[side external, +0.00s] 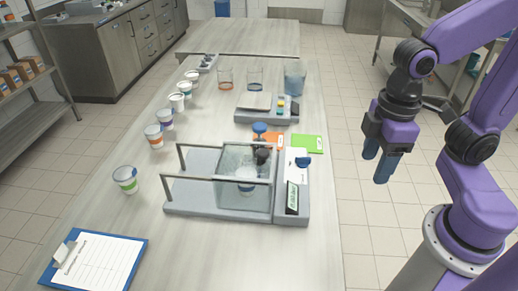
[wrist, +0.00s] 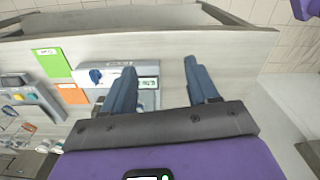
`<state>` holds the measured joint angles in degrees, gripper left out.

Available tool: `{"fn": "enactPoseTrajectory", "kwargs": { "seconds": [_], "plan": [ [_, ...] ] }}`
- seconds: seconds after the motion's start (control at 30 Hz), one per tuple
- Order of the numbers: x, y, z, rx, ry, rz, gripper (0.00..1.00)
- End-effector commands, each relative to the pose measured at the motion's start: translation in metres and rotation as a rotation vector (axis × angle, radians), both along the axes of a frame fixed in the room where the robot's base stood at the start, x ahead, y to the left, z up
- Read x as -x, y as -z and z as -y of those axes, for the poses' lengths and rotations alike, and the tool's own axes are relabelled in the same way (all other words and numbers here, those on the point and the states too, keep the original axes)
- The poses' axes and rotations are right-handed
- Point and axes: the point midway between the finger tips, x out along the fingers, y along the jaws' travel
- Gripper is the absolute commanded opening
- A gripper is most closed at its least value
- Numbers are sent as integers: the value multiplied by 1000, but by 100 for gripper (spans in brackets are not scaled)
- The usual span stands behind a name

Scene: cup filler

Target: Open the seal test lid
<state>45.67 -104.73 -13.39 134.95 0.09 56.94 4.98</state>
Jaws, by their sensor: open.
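The seal tester (side external: 195,200) is a grey base with two side rails on the near half of the table. A clear box-shaped lid (side external: 232,163) with a dark knob (side external: 262,156) sits at its right part, around a white cup (side external: 246,181). The left part of the base is uncovered. A control panel with a display (side external: 293,197) is at the right end; a display also shows in the wrist view (wrist: 148,83). My gripper (side external: 382,166) is open and empty, pointing down right of the table, apart from the lid. Its two blue fingers (wrist: 160,68) show in the wrist view.
Several cups, such as the nearest one (side external: 126,180), line the table's left side. A scale (side external: 262,108), beakers (side external: 255,78) and orange and green cards (side external: 307,144) lie behind the tester. A clipboard (side external: 95,262) lies front left. The table's right edge is clear.

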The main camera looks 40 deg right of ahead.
Motion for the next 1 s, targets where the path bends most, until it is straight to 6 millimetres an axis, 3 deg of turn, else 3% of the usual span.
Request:
{"fn": "enactPoseTrajectory", "kwargs": {
  "seconds": [0.3, 0.6, 0.8, 1.0],
  "plan": [
    [-94, -50, -58, 6, 381, -9, 59],
    [-176, -90, -90, 13, 731, -18, 59],
    [-210, -106, -97, 15, 892, -21, 59],
    [-220, -109, -98, 17, 945, -23, 59]
  ]
}}
